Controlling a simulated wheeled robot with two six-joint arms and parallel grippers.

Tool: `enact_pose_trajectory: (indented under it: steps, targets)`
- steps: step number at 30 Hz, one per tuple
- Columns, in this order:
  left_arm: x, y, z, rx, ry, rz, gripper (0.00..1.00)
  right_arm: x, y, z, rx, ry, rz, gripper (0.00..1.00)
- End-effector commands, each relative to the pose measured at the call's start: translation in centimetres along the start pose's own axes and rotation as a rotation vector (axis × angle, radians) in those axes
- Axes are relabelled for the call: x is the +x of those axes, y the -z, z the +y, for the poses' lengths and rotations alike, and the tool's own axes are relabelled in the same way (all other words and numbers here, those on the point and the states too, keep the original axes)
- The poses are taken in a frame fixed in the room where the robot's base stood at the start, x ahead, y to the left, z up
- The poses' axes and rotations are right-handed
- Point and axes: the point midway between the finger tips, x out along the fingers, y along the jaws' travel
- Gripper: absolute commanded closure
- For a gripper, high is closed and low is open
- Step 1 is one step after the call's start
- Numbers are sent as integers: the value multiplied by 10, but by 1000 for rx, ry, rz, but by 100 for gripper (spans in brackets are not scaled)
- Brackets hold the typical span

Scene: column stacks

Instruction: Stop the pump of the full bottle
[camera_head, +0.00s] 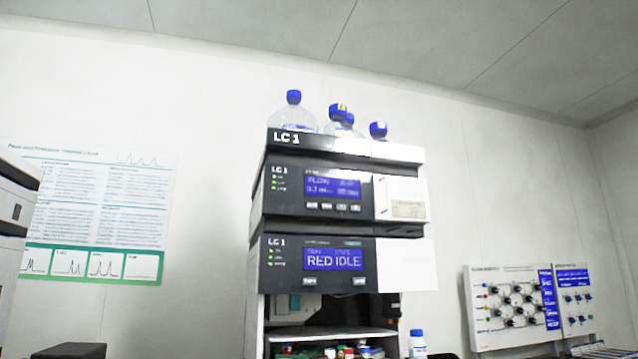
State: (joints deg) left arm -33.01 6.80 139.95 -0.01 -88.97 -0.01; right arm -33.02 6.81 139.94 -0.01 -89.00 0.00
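A column stack labelled LC 1 (345,141) stands in the middle of the head view. Its upper module has a blue screen (333,187) that reads FLOW, with small figures I cannot read surely, and a row of small buttons (333,207) below. The lower module has a blue screen (334,258) reading RED IDLE. Clear bottles with blue caps (294,97) stand on top, partly hidden by the front edge; their fill levels cannot be told. A white bottle with a blue cap (417,343) stands low at the right. Neither of my grippers is in view.
An open bay under the modules holds several small vials with coloured caps (347,352). Part of another dark and white stack (14,205) shows at the left edge. A chart (100,210) hangs on the left wall, and panels with knobs (512,303) are at right.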

Motion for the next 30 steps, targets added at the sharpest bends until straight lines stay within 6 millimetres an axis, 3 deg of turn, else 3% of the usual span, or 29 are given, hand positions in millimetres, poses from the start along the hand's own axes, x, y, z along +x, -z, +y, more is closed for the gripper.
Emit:
enact_pose_trajectory:
  steps: [9,15,30]
  targets:
    - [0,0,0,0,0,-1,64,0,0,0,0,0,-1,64]
    - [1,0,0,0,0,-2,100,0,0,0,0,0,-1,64]
    - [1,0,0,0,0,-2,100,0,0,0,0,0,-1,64]
